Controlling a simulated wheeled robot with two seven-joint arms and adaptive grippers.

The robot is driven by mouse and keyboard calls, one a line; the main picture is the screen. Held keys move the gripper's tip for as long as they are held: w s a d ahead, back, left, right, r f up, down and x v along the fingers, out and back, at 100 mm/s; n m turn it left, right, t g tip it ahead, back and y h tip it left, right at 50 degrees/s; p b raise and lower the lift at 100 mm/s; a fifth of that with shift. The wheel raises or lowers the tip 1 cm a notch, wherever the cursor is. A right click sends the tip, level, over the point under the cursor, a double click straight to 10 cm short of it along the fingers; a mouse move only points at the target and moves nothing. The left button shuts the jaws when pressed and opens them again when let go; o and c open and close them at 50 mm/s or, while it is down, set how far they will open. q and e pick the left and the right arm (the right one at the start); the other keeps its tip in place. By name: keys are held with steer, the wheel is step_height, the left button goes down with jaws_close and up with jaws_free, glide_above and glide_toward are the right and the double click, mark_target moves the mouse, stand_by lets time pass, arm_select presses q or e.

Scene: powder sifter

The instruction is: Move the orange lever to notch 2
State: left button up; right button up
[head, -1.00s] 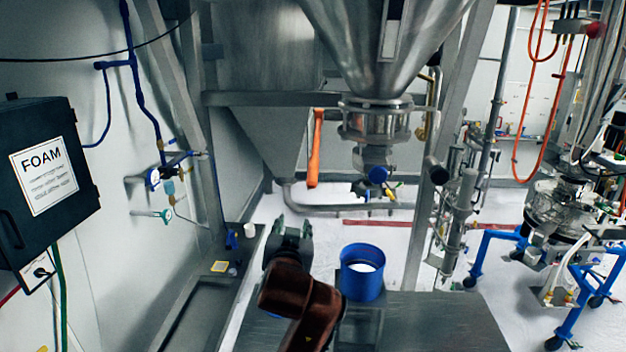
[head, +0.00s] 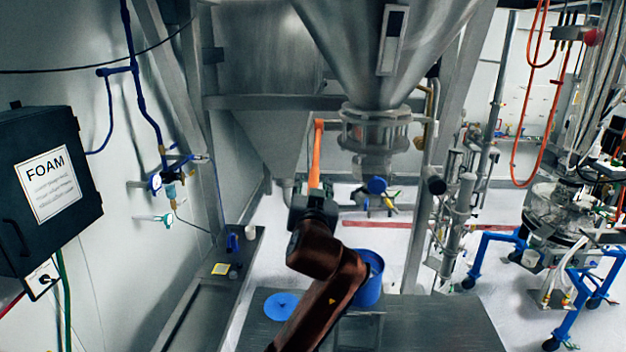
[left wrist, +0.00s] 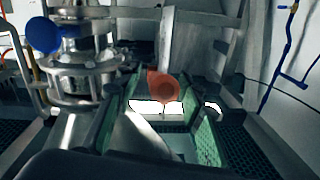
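The orange lever (head: 316,155) hangs nearly upright beside the metal sifter body under the hopper. My left gripper (head: 313,195) is at its lower end in the head view, where the gripper hides the lever's tip. In the left wrist view the lever's rounded orange end (left wrist: 163,89) shows between the two spread, green-padded fingers (left wrist: 163,125). The gripper looks open, with visible space on both sides of the lever. I cannot tell whether a finger touches it. No notch marks can be made out. My right gripper is not in view.
A blue disc (head: 281,306) lies left of the arm. The steel hopper (head: 385,50) is above. A blue knob (head: 377,185) is right of the lever.

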arm_select(q)
steer(key=shift+c, duration=0.6)
jaws_close()
steer(key=shift+w+f, duration=0.1)
